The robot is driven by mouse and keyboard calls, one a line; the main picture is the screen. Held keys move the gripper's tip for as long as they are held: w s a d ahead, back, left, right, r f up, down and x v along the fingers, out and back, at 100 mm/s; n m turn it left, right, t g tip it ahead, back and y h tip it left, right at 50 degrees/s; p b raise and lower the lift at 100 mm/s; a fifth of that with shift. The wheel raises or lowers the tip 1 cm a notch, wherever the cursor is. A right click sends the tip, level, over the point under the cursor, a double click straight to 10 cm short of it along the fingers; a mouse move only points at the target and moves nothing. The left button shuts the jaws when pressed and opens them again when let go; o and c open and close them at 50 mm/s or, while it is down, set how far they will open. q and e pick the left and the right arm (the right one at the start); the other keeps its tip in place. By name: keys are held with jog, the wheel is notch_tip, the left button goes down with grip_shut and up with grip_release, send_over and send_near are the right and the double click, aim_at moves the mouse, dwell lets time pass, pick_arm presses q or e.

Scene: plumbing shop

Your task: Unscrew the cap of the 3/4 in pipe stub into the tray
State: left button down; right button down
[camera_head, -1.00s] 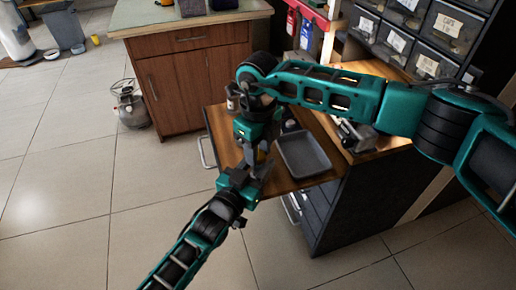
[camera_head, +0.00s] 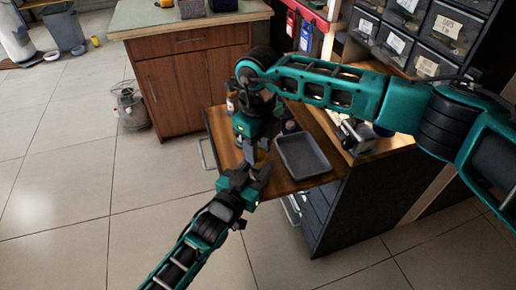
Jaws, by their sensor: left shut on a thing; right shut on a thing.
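My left gripper (camera_head: 259,177) comes up from the bottom left and is shut at the near side of the work surface. My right gripper (camera_head: 255,150) points down just above it, shut, with its fingertips close to the left one's. A small yellowish piece (camera_head: 262,156) shows between the two grippers, apparently part of the capped pipe stub. The fingers hide most of the stub and cap, so I cannot see the thread or whether they are apart. The grey tray (camera_head: 303,158) lies empty on the wooden surface, just right of the grippers.
The wooden worktop (camera_head: 222,130) has a small bottle (camera_head: 232,101) behind my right wrist. Metal fittings (camera_head: 352,132) lie right of the tray. Labelled drawer bins (camera_head: 425,30) stand at the back right. A wooden cabinet (camera_head: 195,75) stands behind; open floor lies left.

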jog(key=shift+r, duration=0.5)
jog(key=shift+r, duration=2)
pick_arm(q)
jog(key=c, duration=0.5)
grip_release()
